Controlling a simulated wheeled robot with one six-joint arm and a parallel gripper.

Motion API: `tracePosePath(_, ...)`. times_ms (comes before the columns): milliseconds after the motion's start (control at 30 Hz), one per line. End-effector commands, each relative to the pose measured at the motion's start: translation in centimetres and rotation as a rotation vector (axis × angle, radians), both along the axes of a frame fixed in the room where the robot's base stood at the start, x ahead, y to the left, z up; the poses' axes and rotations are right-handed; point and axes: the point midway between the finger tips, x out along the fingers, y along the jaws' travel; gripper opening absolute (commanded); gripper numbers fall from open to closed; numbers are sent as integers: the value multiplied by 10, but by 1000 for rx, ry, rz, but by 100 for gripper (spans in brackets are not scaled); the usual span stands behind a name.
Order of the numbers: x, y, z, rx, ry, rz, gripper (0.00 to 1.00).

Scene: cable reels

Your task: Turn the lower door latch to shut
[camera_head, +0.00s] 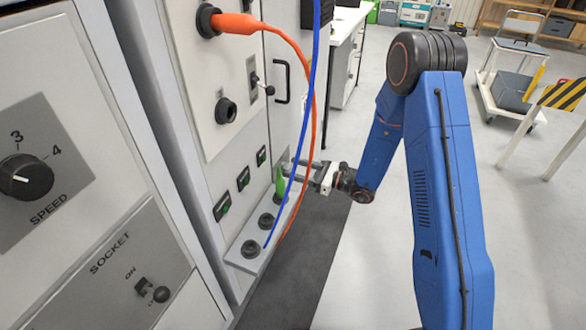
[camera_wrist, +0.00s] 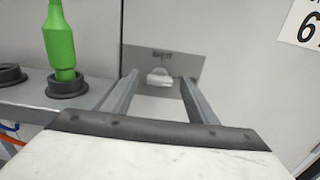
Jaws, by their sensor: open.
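In the wrist view, the lower door latch (camera_wrist: 159,78) is a small pale handle on a grey plate (camera_wrist: 190,62) on the cabinet door. The plate carries a dark label above the handle, too blurred to read. My gripper (camera_wrist: 160,82) is open, with one finger to each side of the latch and a gap showing on both sides. How far the fingertips reach past the handle I cannot tell. In the head view, my gripper (camera_head: 300,168) is at the cabinet front, low down, and I cannot make out the latch behind the cables and fingers.
A green plug (camera_wrist: 60,40) stands upright in a socket on a ledge, left of my gripper. A blue cable (camera_head: 305,100) and an orange cable (camera_head: 312,80) hang in front of the door. A black door handle (camera_head: 282,82) is higher up. Open floor (camera_head: 400,235) lies to the right.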

Motion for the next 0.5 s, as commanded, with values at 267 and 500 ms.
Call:
tracePosePath(267, 3, 11, 0, 0, 0, 1, 53)
tracePosePath(500, 4, 11, 0, 0, 0, 0, 43)
